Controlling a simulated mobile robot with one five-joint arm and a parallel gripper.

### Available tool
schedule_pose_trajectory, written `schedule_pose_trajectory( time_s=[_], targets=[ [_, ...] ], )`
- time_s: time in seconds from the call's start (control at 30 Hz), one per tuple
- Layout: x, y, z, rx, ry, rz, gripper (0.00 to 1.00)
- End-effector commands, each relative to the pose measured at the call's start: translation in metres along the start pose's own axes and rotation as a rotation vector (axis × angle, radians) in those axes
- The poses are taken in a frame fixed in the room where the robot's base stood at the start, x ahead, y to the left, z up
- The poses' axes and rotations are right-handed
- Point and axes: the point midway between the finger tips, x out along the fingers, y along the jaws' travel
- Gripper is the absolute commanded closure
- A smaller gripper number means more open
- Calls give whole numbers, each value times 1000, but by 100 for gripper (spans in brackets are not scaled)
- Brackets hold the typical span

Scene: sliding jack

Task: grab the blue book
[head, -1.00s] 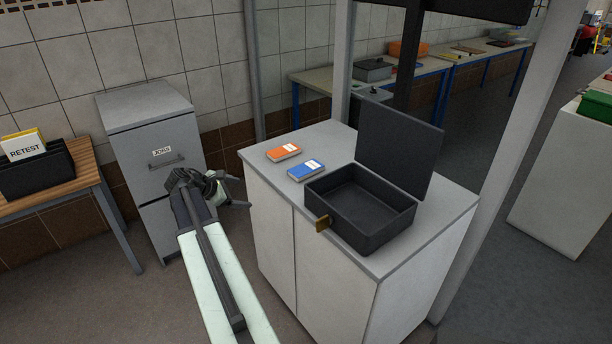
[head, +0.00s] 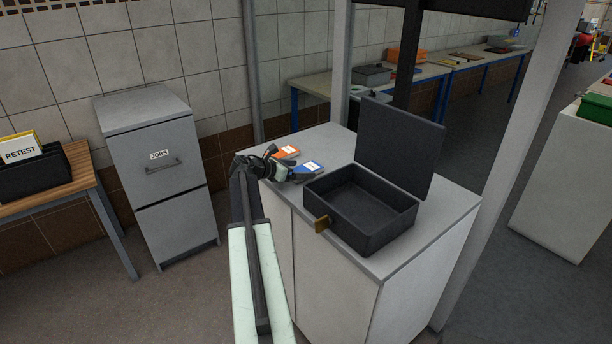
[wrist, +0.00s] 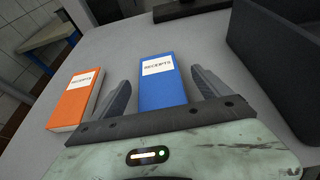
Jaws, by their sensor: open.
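The blue book (head: 308,169) lies flat on the grey cabinet top, left of an open dark box. In the wrist view the blue book (wrist: 163,88) has a white label reading RECEIPTS and shows between my two open fingers. My gripper (head: 284,167) is at the near left edge of the cabinet top, by the blue book, and hides part of it. In the wrist view my gripper (wrist: 163,88) is open, with nothing clamped in it. An orange book (head: 287,152) lies beyond my gripper; in the wrist view it (wrist: 76,100) is left of my left finger.
The open dark box (head: 360,205), lid raised, stands right of the blue book on the cabinet top (head: 425,215). A grey drawer cabinet (head: 160,185) and a wooden table (head: 75,190) with a RETEST box are at the left.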

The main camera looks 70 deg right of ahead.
Motion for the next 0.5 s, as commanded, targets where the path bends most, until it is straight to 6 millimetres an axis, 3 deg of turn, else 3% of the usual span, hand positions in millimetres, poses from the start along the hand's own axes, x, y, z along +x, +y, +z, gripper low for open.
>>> schedule_pose_trajectory(
  time_s=[0.03,0.13,0.33,0.37,0.5],
  targets=[
    [13,1,-6,1,0,-1,13],
    [26,1,-3,0,0,0,13],
    [26,0,-1,0,0,1,13],
    [26,0,-1,0,0,1,18],
    [26,1,-1,0,0,1,57]
  ],
)
